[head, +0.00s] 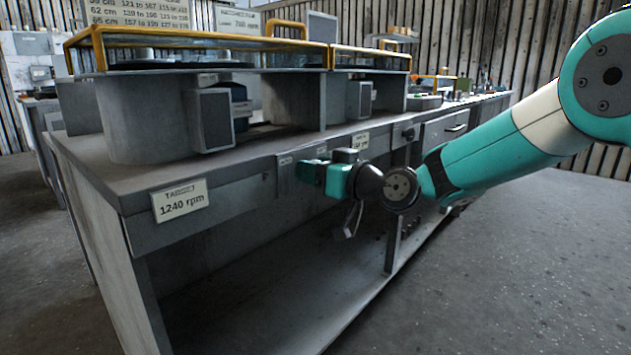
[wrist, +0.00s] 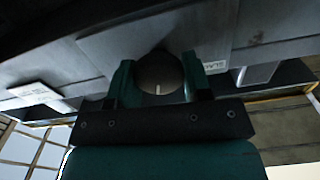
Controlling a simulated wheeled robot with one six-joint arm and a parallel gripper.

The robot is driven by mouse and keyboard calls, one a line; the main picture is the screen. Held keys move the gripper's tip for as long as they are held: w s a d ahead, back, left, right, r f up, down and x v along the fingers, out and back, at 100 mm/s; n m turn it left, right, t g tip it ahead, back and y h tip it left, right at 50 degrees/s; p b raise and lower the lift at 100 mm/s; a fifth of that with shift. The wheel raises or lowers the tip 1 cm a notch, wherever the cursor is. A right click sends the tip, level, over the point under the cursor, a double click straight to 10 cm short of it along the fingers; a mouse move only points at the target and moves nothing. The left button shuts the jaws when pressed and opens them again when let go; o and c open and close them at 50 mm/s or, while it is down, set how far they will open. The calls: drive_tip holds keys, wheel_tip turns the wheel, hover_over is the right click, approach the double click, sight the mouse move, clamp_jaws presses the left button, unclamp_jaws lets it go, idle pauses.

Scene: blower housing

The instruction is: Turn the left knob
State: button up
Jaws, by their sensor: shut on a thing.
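A round dark knob (wrist: 160,78) sits on the grey front panel in the wrist view. A short white mark on its face points down in that picture. My gripper (wrist: 157,84) is shut on this knob, one teal finger at each side. In the head view my gripper (head: 318,174) is against the front panel of the bench (head: 225,200), and it hides the knob there. A second dark knob (head: 408,133) is on the same panel, farther right and free.
A white "1240 rpm" label (head: 180,200) is on the panel's left end. Grey blower housings (head: 150,115) with yellow-framed covers (head: 200,45) stand on the bench top. The lower shelf (head: 270,300) is open and looks empty. The floor at right is clear.

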drive_tip(key=n+b, duration=0.1)
drive_tip(key=b, duration=0.1)
drive_tip(key=n+b, duration=0.1)
drive_tip(key=shift+f+n+b, duration=0.3)
drive_tip(key=shift+n+b, duration=0.05)
drive_tip(key=shift+n, duration=0.05)
drive_tip(key=shift+r+n, duration=0.25)
drive_tip(key=shift+n, duration=0.15)
drive_tip(key=o, duration=0.9)
drive_tip(key=shift+s+d, duration=0.1)
drive_tip(key=shift+s, duration=0.05)
drive_tip(key=v, duration=1.7)
drive_tip(key=shift+s+b, duration=0.1)
drive_tip(key=shift+b, duration=0.2)
